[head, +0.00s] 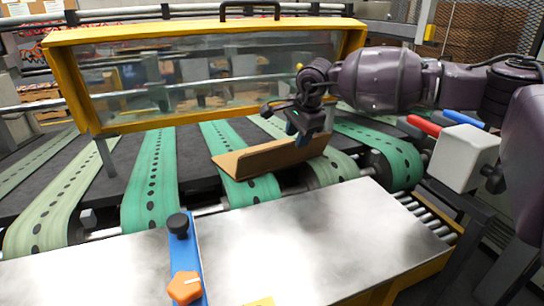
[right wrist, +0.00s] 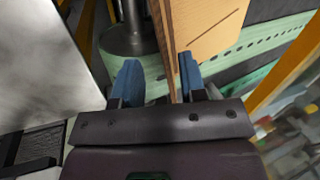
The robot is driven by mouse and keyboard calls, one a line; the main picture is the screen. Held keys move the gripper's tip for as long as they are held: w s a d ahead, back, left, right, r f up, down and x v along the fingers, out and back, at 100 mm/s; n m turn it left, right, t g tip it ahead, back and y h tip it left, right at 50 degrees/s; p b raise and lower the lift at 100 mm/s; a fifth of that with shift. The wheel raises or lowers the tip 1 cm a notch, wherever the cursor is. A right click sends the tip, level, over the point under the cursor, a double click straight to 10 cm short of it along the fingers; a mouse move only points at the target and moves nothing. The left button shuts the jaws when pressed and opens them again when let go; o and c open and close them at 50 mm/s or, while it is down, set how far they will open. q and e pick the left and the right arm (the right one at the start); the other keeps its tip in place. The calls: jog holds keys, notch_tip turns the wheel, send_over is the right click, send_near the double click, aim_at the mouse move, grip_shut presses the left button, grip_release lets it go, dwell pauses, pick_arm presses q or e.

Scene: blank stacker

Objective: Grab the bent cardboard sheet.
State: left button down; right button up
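The bent cardboard sheet (head: 262,160) lies on the green conveyor belts in the head view, folded along its length with one flap standing up. It also shows in the right wrist view (right wrist: 208,28). My right gripper (head: 300,132) is over the right end of the sheet. In the right wrist view its two blue fingers (right wrist: 157,80) are apart. A narrow flap of the cardboard extends between them, closer to the right finger, and a gap shows on the left side. I cannot tell whether either finger touches it. My left gripper is not in view.
A yellow-framed clear guard (head: 205,75) stands behind the sheet. A shiny metal table (head: 330,240) lies in front, with a blue bracket (head: 184,250) and orange knob (head: 185,288). A white box (head: 464,157) with red and blue handles is at right.

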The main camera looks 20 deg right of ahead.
aim_at(294, 150)
jog(key=x, duration=0.4)
jog(key=shift+w+d+f, duration=0.25)
jog(key=shift+w+f, duration=0.05)
jog(key=shift+w, duration=0.15)
grip_shut()
